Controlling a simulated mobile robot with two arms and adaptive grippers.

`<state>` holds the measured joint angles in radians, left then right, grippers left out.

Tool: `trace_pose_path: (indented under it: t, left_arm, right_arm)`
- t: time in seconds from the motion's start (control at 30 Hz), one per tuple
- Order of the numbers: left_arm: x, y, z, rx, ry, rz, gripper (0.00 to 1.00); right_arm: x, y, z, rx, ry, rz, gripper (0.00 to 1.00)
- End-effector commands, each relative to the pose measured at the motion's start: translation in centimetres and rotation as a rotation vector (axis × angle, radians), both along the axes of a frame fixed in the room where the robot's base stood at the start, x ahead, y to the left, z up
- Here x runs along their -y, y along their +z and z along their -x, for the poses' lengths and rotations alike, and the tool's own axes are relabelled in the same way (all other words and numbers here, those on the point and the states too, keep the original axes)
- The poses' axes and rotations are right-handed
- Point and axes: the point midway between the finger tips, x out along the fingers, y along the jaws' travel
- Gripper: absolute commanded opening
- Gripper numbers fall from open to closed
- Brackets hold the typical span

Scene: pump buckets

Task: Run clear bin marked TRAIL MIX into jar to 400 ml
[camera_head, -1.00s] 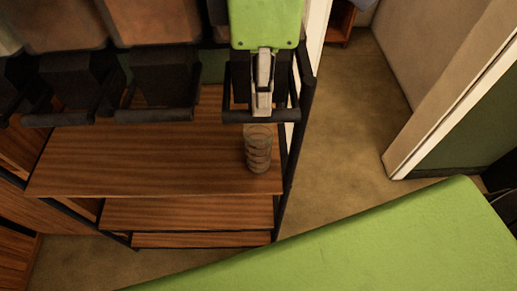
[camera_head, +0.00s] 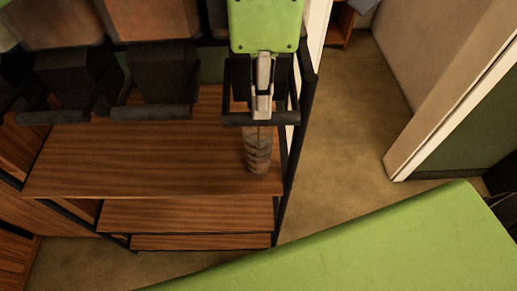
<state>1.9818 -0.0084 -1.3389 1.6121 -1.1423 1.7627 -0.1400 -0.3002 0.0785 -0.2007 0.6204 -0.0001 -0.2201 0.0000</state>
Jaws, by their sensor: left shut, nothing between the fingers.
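A clear ribbed jar (camera_head: 258,160) stands on the wooden shelf top near its right end, under the rightmost black dispenser. Brownish contents show in it; its level and any marks are too small to read. My left gripper (camera_head: 262,108) is shut and empty, at the black push bar (camera_head: 287,118) above the jar. It appears to touch the bar. My left arm hides the bin above, and I read no TRAIL MIX label. My right gripper is out of view.
Clear bins with brownish contents (camera_head: 60,22) (camera_head: 150,18) stand to the left, with black spouts and bars beneath. The wooden shelf (camera_head: 130,165) is bare left of the jar. A black rack post (camera_head: 297,140) stands close right of it; open floor lies beyond.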

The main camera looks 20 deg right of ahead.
Motion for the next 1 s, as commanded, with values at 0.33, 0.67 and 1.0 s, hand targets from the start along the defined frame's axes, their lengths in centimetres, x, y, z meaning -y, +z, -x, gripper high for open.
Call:
trace_pose_path:
  t: [0.33, 0.67, 1.0]
  left_arm:
    - [0.0, -0.4, 0.0, 0.000, 0.000, -0.001, 0.00]
    - [0.0, -1.2, -0.2, 0.000, 0.000, -0.001, 0.00]
    - [0.0, -1.4, -0.2, 0.000, 0.001, -0.001, 0.00]
  right_arm:
    - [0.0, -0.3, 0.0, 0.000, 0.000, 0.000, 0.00]
    - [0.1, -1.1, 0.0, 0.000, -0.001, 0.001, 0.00]
    - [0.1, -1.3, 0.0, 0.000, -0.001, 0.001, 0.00]
